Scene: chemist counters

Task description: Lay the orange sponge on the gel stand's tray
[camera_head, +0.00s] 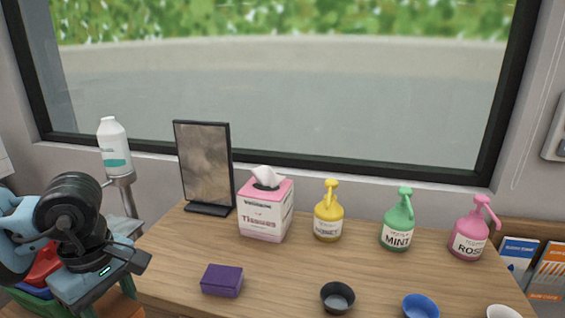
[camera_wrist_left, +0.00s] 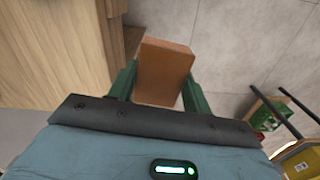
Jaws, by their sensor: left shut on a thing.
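My left gripper (camera_wrist_left: 160,88) is shut on the orange sponge (camera_wrist_left: 166,70), which sits between its two green fingers in the left wrist view. The gel stand (camera_head: 128,203) is a grey metal post beyond the gripper, left of the counter. My right gripper is out of view.
The wooden counter (camera_head: 180,255) holds a purple sponge (camera_head: 222,281), a tissue box (camera_head: 266,212), a dark framed panel (camera_head: 205,165), yellow, green and pink pump bottles, and several small bowls. A window stands behind. Grey floor (camera_wrist_left: 230,50) shows under the held sponge.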

